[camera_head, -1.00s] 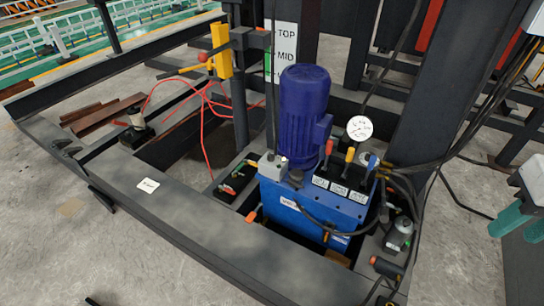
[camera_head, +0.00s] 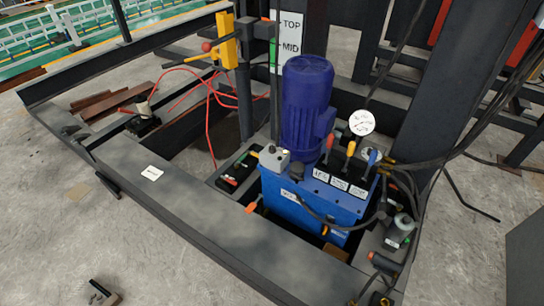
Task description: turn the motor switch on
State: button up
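A blue motor (camera_head: 307,100) stands upright on a blue hydraulic power unit (camera_head: 300,203) inside a dark steel frame. A small grey box with a knob-like top (camera_head: 274,157) sits at the unit's left corner. Levers with red, yellow and blue handles (camera_head: 350,150) stand above white labels on its top, beside a round white gauge (camera_head: 362,122). I cannot tell for certain which part is the motor switch; the labels are too small to read. My gripper is not in view.
A wide steel beam (camera_head: 200,215) crosses in front of the unit. Black hoses and cables (camera_head: 440,160) hang at the right. A dark box (camera_head: 526,250) stands at the right edge. Red cables (camera_head: 210,110) lie at the left. The concrete floor at lower left is mostly clear.

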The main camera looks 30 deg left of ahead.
aim_at(272, 148)
jog(key=k, duration=0.35)
jog(key=u, duration=1.25)
jog(key=i, duration=0.5)
